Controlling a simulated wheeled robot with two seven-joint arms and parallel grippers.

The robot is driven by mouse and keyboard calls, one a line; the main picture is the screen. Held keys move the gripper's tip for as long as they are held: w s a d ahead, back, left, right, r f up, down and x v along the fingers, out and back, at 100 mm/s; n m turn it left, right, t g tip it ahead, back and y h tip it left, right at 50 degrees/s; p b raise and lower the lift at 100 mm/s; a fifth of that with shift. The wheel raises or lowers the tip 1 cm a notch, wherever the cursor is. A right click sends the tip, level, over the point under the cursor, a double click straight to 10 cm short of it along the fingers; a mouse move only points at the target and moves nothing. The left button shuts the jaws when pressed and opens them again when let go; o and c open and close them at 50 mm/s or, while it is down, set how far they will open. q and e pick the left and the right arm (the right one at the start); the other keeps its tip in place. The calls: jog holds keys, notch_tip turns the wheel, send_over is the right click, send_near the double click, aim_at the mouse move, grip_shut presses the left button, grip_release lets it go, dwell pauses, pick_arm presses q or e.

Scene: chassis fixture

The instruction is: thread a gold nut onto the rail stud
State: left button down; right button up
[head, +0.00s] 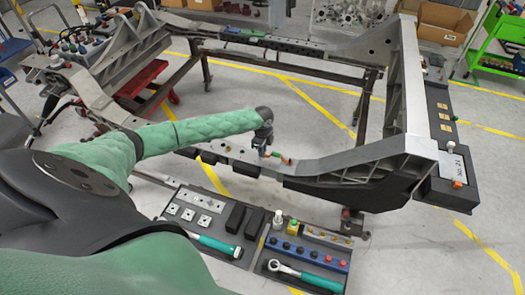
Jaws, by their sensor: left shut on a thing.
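My left gripper (262,150) points down at the near side rail (318,165) of the chassis frame. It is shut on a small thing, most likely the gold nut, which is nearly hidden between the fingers. The fingertips are at or just above the rail's top face. The rail stud is hidden or too small to make out, so I cannot tell whether the nut touches it. A small green and orange-red piece (286,160) sits on the rail just right of the fingertips. My right gripper is not in view.
Below the rail, a left tray (172,232) holds metal plates, black blocks and a teal-handled tool. A black side panel (440,130) stands at the right.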

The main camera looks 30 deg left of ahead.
pick_arm(q)
jog(key=shift+s+f, duration=0.2)
jog(key=shift+f, duration=0.05)
jog(key=c, duration=1.3)
grip_release()
jog(key=shift+r, duration=0.1)
jog(key=shift+w, duration=0.15)
jog(key=shift+r, duration=0.1)
jog(key=shift+r+p, duration=1)
jog(key=shift+r, duration=0.3)
jog(key=shift+f, duration=0.1)
